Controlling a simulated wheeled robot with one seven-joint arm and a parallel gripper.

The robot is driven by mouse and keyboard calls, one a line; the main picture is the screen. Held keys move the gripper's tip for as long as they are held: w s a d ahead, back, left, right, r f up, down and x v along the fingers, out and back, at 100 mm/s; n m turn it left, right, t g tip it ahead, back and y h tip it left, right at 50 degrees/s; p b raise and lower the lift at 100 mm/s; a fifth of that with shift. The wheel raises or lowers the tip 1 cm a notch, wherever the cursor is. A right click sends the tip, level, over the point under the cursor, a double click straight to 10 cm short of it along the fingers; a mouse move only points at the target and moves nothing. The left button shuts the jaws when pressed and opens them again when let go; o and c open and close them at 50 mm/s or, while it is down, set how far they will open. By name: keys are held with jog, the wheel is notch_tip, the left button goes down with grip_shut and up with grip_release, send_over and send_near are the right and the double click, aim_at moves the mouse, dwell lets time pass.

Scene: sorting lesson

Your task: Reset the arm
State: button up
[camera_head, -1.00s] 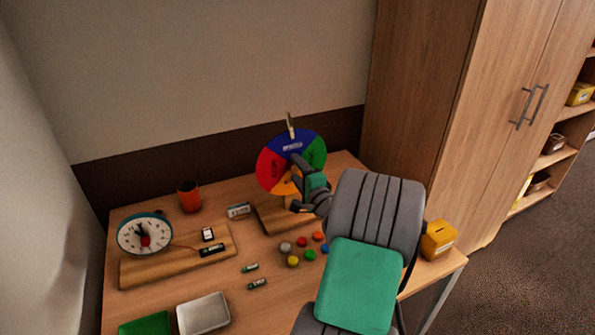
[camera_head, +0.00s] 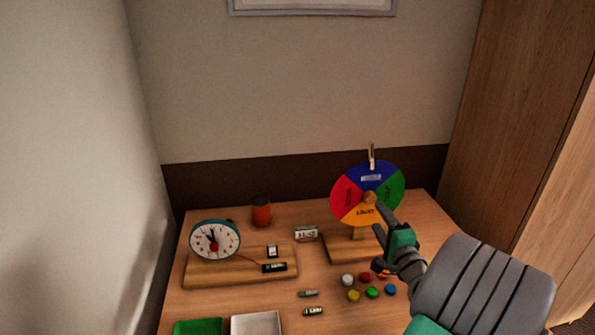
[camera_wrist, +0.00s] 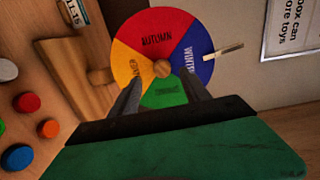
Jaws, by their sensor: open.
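My gripper (camera_head: 379,250) is open, with nothing between its fingers. In the head view it is in front of the lower part of a colour wheel (camera_head: 350,196) with red, blue, green and orange sectors on a wooden stand. In the wrist view the two dark fingers (camera_wrist: 158,100) point at the wheel (camera_wrist: 150,40), whose sectors carry words such as "AUTUMN". The fingertips overlap the wheel's lower part in that view; I cannot tell whether they touch it. A clothes-peg-like pointer (camera_head: 371,155) stands at the wheel's top edge.
Several coloured buttons (camera_head: 372,292) lie below my gripper. Batteries (camera_head: 313,311), a green tray (camera_head: 198,327) and a white tray (camera_head: 256,323) are at the front. A wall is behind.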

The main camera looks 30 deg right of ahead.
jog(key=w+a+n+g+y+p, duration=0.25)
jog(key=a+n, duration=0.25)
jog(key=a, duration=0.3)
jog(key=w+a+n+g+y+p, duration=0.15)
jog(key=w+a+n+y, duration=0.25)
jog(key=a, duration=0.5)
jog(key=s+a+f+n+g+p, duration=0.1)
jog(key=s+a+n+g, duration=0.15)
jog(key=a, duration=0.25)
jog(key=s+a+n+g, duration=0.2)
jog(key=a+n+g, duration=0.15)
jog(key=a, duration=0.25)
jog(key=s+a+r+n+g+h+p, duration=0.1)
jog(key=s+a+n+g, duration=0.1)
jog(key=s, duration=0.4)
jog(key=s+a+r+n+g+h+p, duration=0.1)
jog(key=s+a+r+n+g, duration=0.1)
jog(key=s, duration=0.5)
jog(key=shift+a+n+p, duration=0.4)
jog(key=shift+a+n, duration=0.2)
jog(key=shift+n, duration=0.4)
